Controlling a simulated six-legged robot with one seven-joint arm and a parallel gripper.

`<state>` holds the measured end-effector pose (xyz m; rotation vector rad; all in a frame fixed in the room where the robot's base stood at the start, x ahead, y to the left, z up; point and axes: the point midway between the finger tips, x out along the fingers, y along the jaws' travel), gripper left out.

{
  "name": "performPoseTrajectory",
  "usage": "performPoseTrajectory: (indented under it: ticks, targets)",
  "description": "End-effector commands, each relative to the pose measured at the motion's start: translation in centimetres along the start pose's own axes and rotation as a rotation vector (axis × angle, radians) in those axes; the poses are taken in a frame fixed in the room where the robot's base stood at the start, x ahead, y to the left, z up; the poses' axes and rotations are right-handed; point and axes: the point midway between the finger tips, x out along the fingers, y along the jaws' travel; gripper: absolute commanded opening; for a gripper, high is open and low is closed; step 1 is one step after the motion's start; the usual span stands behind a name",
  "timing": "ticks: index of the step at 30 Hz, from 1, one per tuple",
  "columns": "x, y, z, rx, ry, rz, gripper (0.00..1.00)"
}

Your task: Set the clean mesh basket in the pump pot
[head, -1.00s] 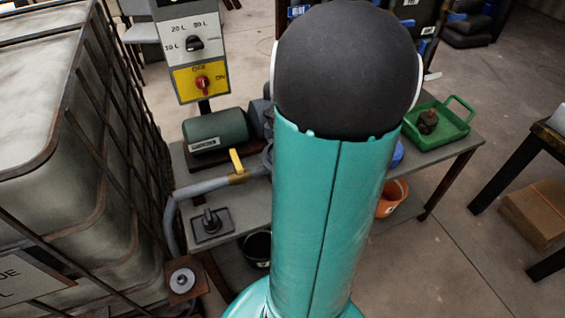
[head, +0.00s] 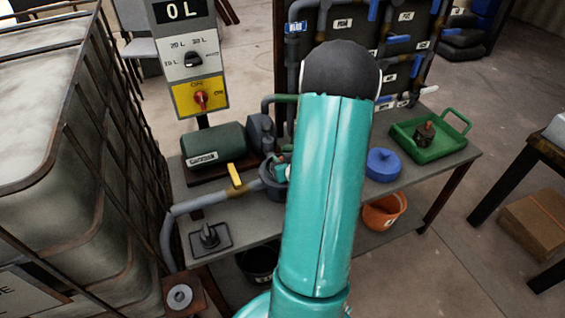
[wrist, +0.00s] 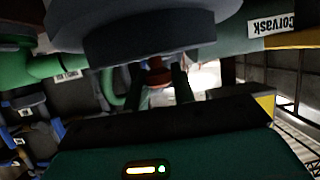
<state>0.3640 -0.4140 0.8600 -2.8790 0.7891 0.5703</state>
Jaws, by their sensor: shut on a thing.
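The pump pot (head: 272,186) is a blue-grey round vessel on the bench, partly behind my arm in the head view. In the wrist view a large dark round body, seemingly the pot (wrist: 150,40), fills the top. My gripper (wrist: 159,85) is shut on a small red-brown part, which I take to be the handle of the clean mesh basket (wrist: 158,73). The mesh itself is hidden, so I cannot tell how deep it sits. In the head view the gripper end is close by the pot, mostly hidden by my arm.
A green motor (head: 215,146) and yellow-handled valve (head: 235,175) stand left of the pot. A blue lid (head: 383,165) lies to the right. A green tray (head: 455,150) holds a brown dirty-looking piece. An orange bucket (head: 384,212) stands below. The control post (head: 190,60) rises behind.

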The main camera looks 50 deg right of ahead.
Motion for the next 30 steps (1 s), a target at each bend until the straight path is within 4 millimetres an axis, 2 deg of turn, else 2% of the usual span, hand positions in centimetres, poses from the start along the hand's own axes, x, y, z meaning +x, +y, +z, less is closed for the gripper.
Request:
performPoseTrajectory:
  ticks: [1, 4, 20, 21, 23, 24, 30]
  targets:
    - [0.2, 0.0, 0.7, 0.001, -0.003, 0.0, 0.0]
    - [0.5, 0.0, 1.3, 0.001, -0.001, 0.0, 0.0]
    - [0.8, 0.0, 2.0, -0.001, 0.0, 0.0, 0.0]
    - [0.8, 0.0, 1.9, -0.001, 0.0, 0.0, 0.31]
    - [0.8, 0.0, 1.9, -0.001, 0.0, 0.0, 0.43]
    - [0.8, 0.0, 1.9, -0.001, 0.0, 0.0, 0.47]
    - [0.8, 0.0, 1.9, -0.001, 0.0, 0.0, 0.47]
